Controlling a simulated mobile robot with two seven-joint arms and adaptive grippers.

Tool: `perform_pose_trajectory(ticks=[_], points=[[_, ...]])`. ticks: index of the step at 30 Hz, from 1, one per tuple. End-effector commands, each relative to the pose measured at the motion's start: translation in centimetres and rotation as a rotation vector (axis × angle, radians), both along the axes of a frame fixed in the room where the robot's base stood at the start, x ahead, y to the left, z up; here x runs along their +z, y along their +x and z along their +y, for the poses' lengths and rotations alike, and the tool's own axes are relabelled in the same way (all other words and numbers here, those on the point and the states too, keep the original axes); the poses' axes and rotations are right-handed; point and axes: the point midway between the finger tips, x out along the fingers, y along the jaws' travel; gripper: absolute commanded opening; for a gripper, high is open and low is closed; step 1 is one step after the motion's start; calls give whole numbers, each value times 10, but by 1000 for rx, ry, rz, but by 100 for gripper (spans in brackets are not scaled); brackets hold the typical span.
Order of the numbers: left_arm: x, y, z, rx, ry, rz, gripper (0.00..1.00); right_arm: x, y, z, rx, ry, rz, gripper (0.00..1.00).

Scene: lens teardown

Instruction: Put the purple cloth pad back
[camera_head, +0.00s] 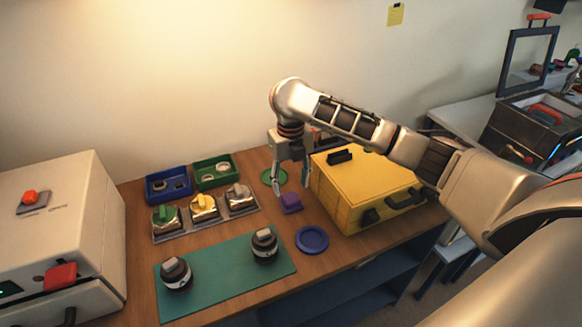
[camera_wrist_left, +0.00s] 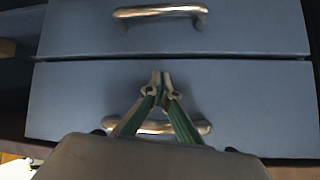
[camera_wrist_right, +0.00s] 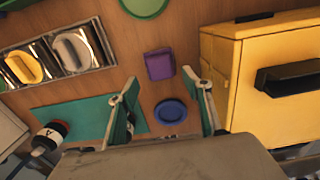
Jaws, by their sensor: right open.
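The purple cloth pad (camera_head: 291,203) is a small block-like piece on the wooden table, between the grey part tray and the yellow case. My right gripper (camera_head: 292,190) is just above and behind it, pointing down. In the right wrist view the pad (camera_wrist_right: 160,65) lies past the fingertips of the open, empty right gripper (camera_wrist_right: 168,88), in line with the gap between them. My left gripper (camera_wrist_left: 161,78) is shut with its fingertips together, in front of blue drawers; it does not show in the head view.
A blue round dish (camera_head: 312,239) lies in front of the pad, and a green disc (camera_head: 273,177) behind it. The yellow case (camera_head: 355,185) stands close on the right. A green mat (camera_head: 222,277) with two lenses lies at the front left. Blue (camera_head: 168,184) and green bins stand behind the tray.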

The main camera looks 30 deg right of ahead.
Motion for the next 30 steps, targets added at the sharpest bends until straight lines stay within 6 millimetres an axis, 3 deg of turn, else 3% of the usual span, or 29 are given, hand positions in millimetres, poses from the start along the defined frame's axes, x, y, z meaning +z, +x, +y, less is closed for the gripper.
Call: perform_pose_trajectory(ticks=[6,12,30], points=[[2,2,-2,2,-5,-4,0,45,1,0,1,-1,-3,49],[4,4,-6,7,-14,-7,0,66,0,0,1,-1,0,49],[3,3,-3,1,-6,-7,0,70,0,0,0,0,2,49]])
